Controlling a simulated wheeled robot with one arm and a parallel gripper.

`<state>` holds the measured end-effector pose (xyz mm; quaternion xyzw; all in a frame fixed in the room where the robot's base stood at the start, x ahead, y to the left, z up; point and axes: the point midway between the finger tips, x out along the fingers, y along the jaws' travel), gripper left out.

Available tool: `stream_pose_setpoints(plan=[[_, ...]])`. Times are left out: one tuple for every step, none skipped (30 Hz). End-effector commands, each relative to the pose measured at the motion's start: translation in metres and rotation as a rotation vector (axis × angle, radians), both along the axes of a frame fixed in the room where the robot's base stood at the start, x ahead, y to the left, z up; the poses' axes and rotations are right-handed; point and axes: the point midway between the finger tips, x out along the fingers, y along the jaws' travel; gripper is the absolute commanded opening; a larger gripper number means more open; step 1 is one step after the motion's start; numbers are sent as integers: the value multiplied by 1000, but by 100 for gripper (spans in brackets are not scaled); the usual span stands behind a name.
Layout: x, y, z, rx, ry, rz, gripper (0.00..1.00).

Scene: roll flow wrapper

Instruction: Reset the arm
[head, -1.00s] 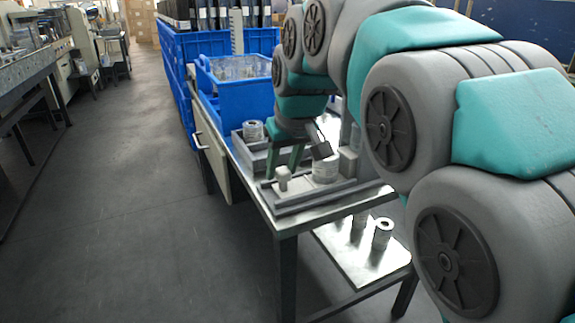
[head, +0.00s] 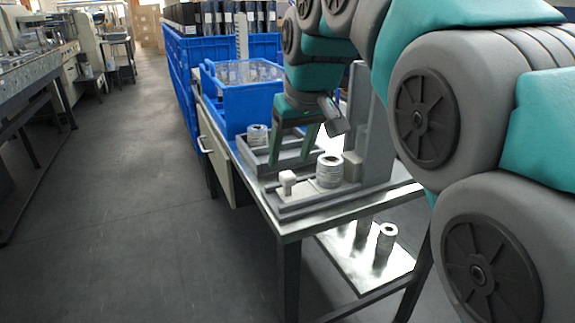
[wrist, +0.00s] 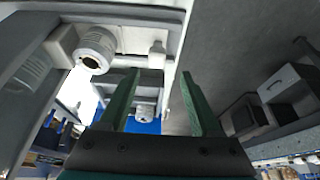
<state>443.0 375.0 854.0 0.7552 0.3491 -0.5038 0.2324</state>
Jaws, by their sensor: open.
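My gripper (head: 291,162) has two green fingers and hangs over the metal table in the head view. In the wrist view the same green fingers (wrist: 158,100) stand apart with nothing between them. A white roll (head: 329,171) stands on the grey fixture (head: 318,197) to the right of the fingers, apart from them. In the wrist view a roll (wrist: 95,50) shows at the upper left. A second roll (head: 257,135) sits at the grey tray (head: 246,155) farther back, beyond the fingers.
A blue crate (head: 250,105) stands at the back of the table (head: 290,232), before larger blue bins (head: 187,75). A small white block (head: 287,182) sits on the fixture. Rolls (head: 387,238) stand on the lower shelf (head: 345,258). The floor at left is clear.

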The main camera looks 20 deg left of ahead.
Motion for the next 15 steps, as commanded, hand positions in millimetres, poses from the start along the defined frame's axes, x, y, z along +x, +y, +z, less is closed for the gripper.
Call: stream_pose_setpoints(plan=[[-1,-2,6,0,0,0,65],[-2,-3,9,1,-1,0,65],[-3,-3,13,2,-1,0,65],[-4,-4,16,2,-1,0,65],[-4,-5,18,1,-2,1,65],[-5,-5,20,1,-1,1,65],[-6,-6,20,0,0,1,65],[-6,-6,21,-1,0,1,65],[-6,-6,21,0,1,1,65],[-6,-6,21,-1,2,1,65],[-6,-6,21,-1,2,1,65],[-6,-6,20,-1,2,1,65],[-6,-6,20,-1,2,1,65],[-6,-6,20,-1,2,1,65],[-6,-6,20,-1,2,1,65]])
